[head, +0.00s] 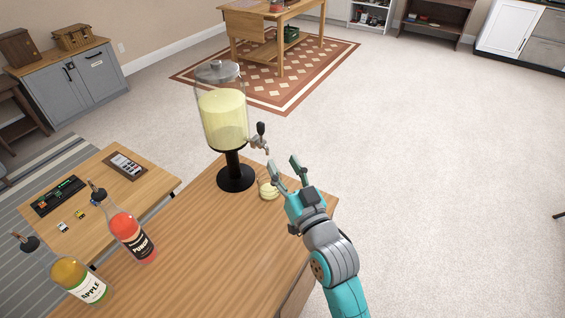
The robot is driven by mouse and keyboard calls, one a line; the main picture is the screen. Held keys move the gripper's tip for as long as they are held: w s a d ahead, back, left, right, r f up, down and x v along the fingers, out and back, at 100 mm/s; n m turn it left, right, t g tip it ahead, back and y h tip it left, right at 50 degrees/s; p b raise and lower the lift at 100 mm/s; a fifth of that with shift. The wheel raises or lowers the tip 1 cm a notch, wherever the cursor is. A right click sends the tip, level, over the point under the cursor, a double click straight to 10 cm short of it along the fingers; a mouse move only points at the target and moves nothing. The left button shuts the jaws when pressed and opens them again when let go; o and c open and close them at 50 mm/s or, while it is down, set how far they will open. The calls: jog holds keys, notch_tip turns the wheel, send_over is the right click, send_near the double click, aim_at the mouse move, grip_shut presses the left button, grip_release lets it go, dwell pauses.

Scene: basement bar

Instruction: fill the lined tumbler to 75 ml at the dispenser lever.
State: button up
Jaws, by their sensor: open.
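The dispenser (223,115) is a clear lidded jar of pale yellow liquid on a black stand. Its metal tap (259,143) points right, with a dark lever (261,128) standing up on it. The lined tumbler (268,190) is a small clear glass on the counter below the tap. Pale yellow shows in its lower part; its lines and exact level are too small to read. My gripper (283,164) is open and empty, its fingertips just below and right of the tap, up and right of the tumbler. I see no contact with the lever.
The wooden counter (200,240) has its right edge close by my arm. A red punch bottle (129,232) and an apple bottle (78,279) stand at its front left. A lower table (140,190) is at left. Open carpet (430,160) lies to the right.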

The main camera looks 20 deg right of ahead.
jog(key=shift+f, duration=0.1)
dwell(0.3)
jog(key=s+f+g, duration=0.3)
jog(key=s+f, duration=1.1)
jog(key=s, duration=0.5)
jog(key=s+a+f+n+g, duration=0.1)
jog(key=s+g, duration=0.1)
jog(key=s, duration=2)
jog(key=shift+f+g, duration=0.3)
jog(key=shift+f, duration=0.1)
jog(key=shift+w, duration=0.1)
